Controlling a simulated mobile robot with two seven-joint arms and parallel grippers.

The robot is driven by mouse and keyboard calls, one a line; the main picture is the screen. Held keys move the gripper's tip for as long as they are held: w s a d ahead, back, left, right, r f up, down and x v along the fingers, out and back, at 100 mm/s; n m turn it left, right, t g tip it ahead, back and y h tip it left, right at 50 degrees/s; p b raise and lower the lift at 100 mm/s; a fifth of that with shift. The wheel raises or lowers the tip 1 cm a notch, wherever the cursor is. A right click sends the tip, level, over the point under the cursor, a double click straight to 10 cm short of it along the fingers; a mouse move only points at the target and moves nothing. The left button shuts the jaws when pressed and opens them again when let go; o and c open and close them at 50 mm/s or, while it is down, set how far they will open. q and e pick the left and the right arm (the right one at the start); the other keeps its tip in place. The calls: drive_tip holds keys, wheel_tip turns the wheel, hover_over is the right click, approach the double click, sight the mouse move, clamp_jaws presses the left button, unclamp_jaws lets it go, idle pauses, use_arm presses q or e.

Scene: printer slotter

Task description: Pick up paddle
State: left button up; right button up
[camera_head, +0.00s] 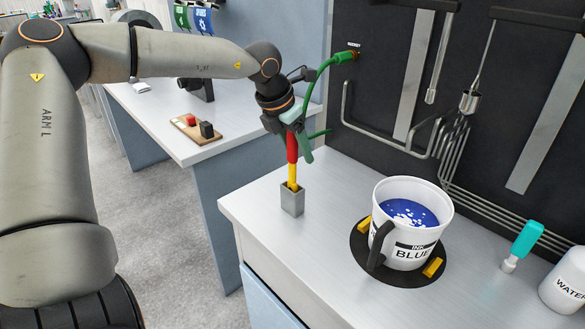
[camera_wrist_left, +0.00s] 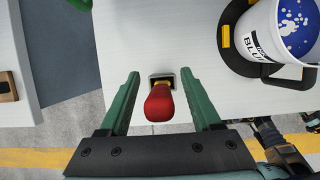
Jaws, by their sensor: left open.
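The paddle (camera_head: 292,148) shows a red handle above a yellow part and stands upright in a small square metal holder (camera_head: 292,201). Its lower end is hidden in the holder. In the left wrist view the red handle end (camera_wrist_left: 159,104) points toward the camera, with the holder behind it (camera_wrist_left: 159,75). My left gripper (camera_head: 299,136) is at the top of the handle, its green fingers open. In the left wrist view the fingers stand on either side of the handle, with a gap visible on both sides.
A white cup of blue ink (camera_head: 408,243) sits on a dark round mat (camera_head: 360,244) right of the holder. A green cable (camera_head: 318,82) hangs behind my left gripper. A teal-handled tool (camera_head: 526,238) and a white water container (camera_head: 567,281) are at the right.

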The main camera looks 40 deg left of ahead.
use_arm(q)
drive_tip(key=shift+c, duration=0.2)
clamp_jaws()
idle(0.3)
